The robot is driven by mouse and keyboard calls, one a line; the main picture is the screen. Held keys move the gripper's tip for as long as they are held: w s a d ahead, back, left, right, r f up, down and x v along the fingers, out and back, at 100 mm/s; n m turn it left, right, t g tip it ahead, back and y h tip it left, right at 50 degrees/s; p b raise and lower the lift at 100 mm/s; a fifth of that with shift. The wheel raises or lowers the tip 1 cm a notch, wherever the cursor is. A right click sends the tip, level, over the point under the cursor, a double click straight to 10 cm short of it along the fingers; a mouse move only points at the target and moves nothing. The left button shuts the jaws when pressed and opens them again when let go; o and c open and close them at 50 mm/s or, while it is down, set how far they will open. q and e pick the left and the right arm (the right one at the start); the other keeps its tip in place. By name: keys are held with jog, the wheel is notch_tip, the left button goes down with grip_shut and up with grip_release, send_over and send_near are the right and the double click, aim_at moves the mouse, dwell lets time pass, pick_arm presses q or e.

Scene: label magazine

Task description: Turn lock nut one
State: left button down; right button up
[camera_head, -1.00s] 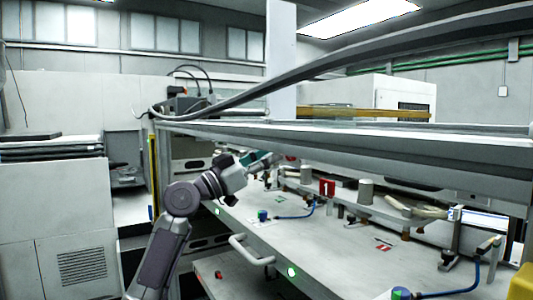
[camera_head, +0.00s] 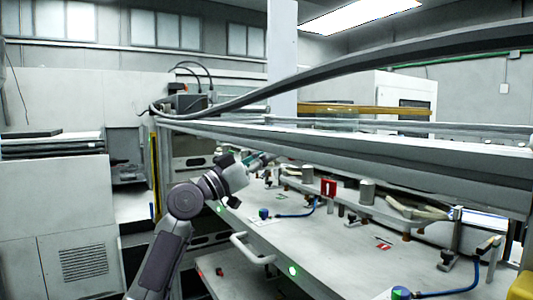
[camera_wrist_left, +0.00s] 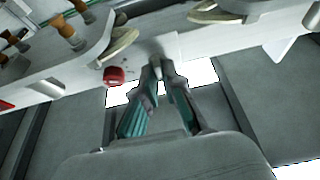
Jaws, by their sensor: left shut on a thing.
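My left gripper (camera_head: 266,160) reaches in from the left over the far left end of the grey machine table. In the left wrist view its teal-lined fingers (camera_wrist_left: 160,68) come together at the edge of a pale bar. They are shut on a small part there, which I take as lock nut one; the fingertips hide nearly all of it. A red knob (camera_wrist_left: 114,76) sits just left of the fingers, apart from them. My right gripper is not in view.
The grey table (camera_head: 350,255) carries a red block (camera_head: 328,187), a grey cylinder (camera_head: 366,191) and blue-capped hose fittings (camera_head: 264,213). A long beam (camera_head: 350,150) runs above it. A white handle (camera_head: 250,250) sticks out at the front. The table's middle is mostly clear.

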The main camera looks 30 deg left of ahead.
pick_arm(q)
jog(key=shift+r, duration=0.15)
jog(key=c, duration=1.3)
grip_release()
jog(key=shift+w+d, duration=0.1)
jog(key=shift+w, duration=0.05)
jog(key=v, duration=1.2)
jog(key=shift+f, duration=0.2)
